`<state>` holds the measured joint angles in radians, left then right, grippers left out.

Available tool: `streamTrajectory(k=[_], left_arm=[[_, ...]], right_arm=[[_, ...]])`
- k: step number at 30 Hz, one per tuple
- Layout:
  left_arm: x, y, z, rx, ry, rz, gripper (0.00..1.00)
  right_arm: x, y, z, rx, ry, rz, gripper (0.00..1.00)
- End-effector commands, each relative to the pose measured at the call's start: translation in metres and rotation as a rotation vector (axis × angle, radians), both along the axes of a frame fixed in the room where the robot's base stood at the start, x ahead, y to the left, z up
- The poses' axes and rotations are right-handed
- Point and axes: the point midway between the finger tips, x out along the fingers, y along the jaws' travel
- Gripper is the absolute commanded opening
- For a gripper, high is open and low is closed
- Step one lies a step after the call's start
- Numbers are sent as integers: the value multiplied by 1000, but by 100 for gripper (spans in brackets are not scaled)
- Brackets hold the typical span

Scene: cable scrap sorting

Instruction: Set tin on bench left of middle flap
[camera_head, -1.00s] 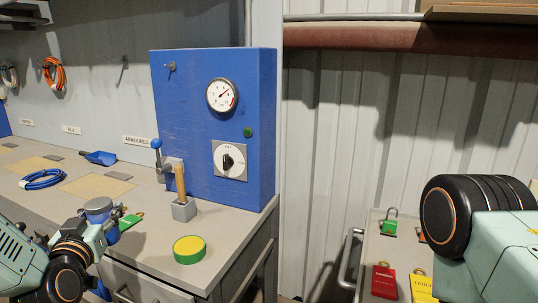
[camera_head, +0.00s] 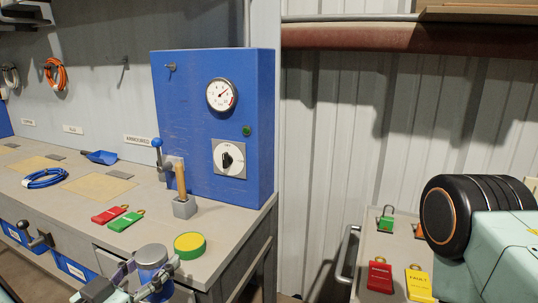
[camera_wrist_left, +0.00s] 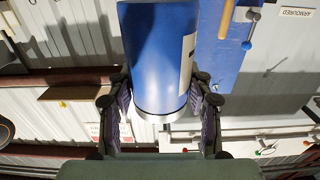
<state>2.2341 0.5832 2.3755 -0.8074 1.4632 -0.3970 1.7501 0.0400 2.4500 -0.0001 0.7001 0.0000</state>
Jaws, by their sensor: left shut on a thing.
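The tin is a blue cylinder with a grey top (camera_head: 152,256), held in front of the bench's front edge in the head view. It fills the upper middle of the left wrist view (camera_wrist_left: 155,50), with part of a white label showing. My left gripper (camera_head: 154,272) is shut on it, a finger on each side in the wrist view (camera_wrist_left: 160,102). The bench (camera_head: 225,222) carries small grey plates, the middle one (camera_head: 55,157) beside tan squares (camera_head: 100,187); I cannot tell which parts are the flaps. My right gripper is out of view.
A blue gauge cabinet (camera_head: 190,100) stands behind. A side trolley (camera_head: 365,255) holds several locks.

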Motion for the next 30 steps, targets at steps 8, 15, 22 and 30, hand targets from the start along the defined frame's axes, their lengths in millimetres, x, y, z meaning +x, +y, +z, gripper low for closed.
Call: streamTrajectory(k=[8, 15, 22, 30], left_arm=[[-56, -29, -51, -1, 4, -115, 4], [-65, -29, -68, 0, -3, -111, 4], [-66, -28, -69, 0, -3, -111, 4], [-65, -28, -68, 0, -3, -111, 4]], right_arm=[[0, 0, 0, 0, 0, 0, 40], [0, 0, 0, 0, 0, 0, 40], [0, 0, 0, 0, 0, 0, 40], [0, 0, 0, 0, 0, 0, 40]])
